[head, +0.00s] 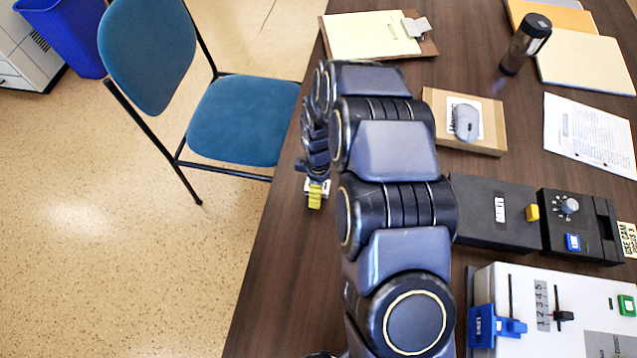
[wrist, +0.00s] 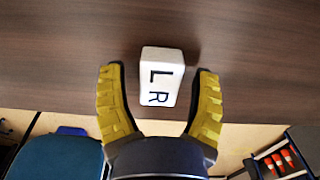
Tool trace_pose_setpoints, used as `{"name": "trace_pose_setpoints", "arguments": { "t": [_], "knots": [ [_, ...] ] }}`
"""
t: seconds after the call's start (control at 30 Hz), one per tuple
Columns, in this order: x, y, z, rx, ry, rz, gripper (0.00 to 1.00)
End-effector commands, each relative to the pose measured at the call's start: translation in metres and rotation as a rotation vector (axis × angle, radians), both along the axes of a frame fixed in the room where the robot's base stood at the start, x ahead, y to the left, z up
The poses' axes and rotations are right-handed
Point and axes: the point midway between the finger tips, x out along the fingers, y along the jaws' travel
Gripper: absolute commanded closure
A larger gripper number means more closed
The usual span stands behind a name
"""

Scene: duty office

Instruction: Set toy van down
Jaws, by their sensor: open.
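My gripper (wrist: 159,92) is open, with its two yellow-padded fingers apart. In the wrist view, a white block (wrist: 161,77) marked with the dark letters L and R lies between the fingers, with a gap showing on each side. It appears to rest on the dark wooden desk (wrist: 60,55), close to its edge. In the head view, a yellow fingertip of my gripper (head: 315,195) shows at the desk's left edge, with a bit of white beside it, and my arm hides the rest. I cannot make out a thing that is clearly a toy van.
A blue chair (head: 240,120) stands left of the desk. Right of my arm are a cardboard tray (head: 490,148) with a grey mouse (head: 466,122), black boxes (head: 480,215) and a white device (head: 590,300). A clipboard (head: 370,35) lies at the back.

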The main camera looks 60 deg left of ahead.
Motion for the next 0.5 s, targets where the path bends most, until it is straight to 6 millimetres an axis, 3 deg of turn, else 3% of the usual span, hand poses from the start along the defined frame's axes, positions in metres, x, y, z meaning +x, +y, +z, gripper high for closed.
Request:
{"name": "trace_pose_setpoints", "arguments": {
  "t": [0.17,0.5],
  "knots": [
    [0.001,0.002,0.024,0.008,-0.002,0.000,0.38],
    [0.001,0.001,0.095,0.006,-0.002,-0.001,0.38]
  ]
}}
